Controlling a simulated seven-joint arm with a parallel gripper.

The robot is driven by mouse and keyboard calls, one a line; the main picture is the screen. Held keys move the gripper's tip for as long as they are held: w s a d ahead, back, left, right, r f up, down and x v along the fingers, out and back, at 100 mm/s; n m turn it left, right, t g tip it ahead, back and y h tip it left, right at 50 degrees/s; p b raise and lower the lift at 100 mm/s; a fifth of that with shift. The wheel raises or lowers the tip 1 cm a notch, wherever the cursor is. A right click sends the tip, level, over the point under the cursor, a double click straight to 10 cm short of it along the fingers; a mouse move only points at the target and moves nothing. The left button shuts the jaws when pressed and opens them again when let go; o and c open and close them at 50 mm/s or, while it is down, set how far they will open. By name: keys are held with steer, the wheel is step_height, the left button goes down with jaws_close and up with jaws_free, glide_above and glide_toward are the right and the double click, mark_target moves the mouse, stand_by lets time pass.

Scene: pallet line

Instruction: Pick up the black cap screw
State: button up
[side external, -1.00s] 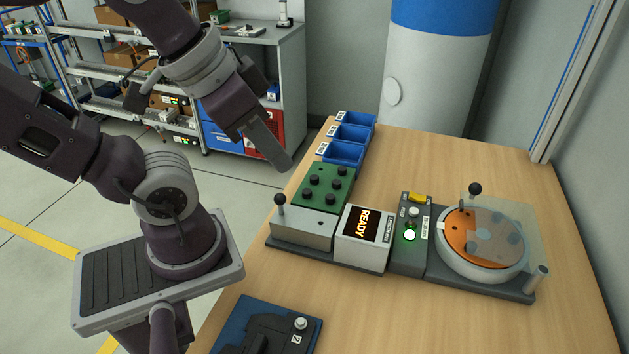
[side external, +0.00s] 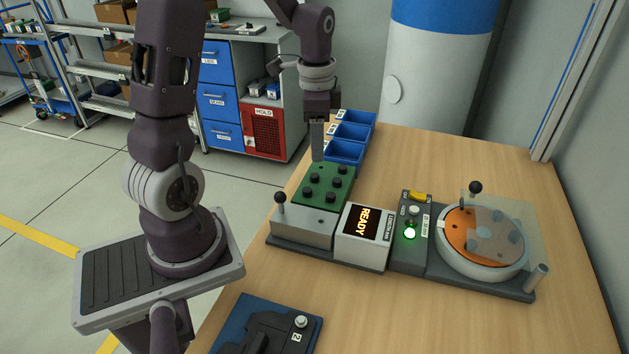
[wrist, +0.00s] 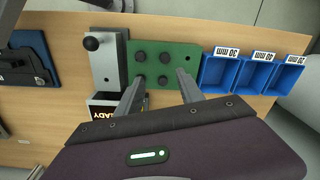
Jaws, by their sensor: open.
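Several black cap screws stand upright in a green block (side external: 325,196) on the table; one of them (side external: 332,196) is near its front edge. In the wrist view, the screws, one of them at the upper right (wrist: 163,57), stand in rows on the green block (wrist: 180,47). My gripper (side external: 318,158) points down over the far end of the block. In the wrist view, my gripper (wrist: 160,75) is open, its two fingers apart with screws visible between and beyond them. Nothing is held. The fingers hide part of the block's near side.
Blue bins (wrist: 218,74) with length labels stand just beyond the block. A grey box with a black knob (side external: 280,198), a READY display (side external: 364,236), a button panel (side external: 411,225) and an orange turntable (side external: 460,240) stand nearby. The table's right front is clear.

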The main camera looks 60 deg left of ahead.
mark_target(315, 175)
steer(key=f, duration=0.3)
steer(key=a+f, duration=0.1)
steer(key=f, duration=0.5)
steer(key=shift+w+a, duration=0.1)
steer(key=shift+a, duration=0.25)
jaws_close()
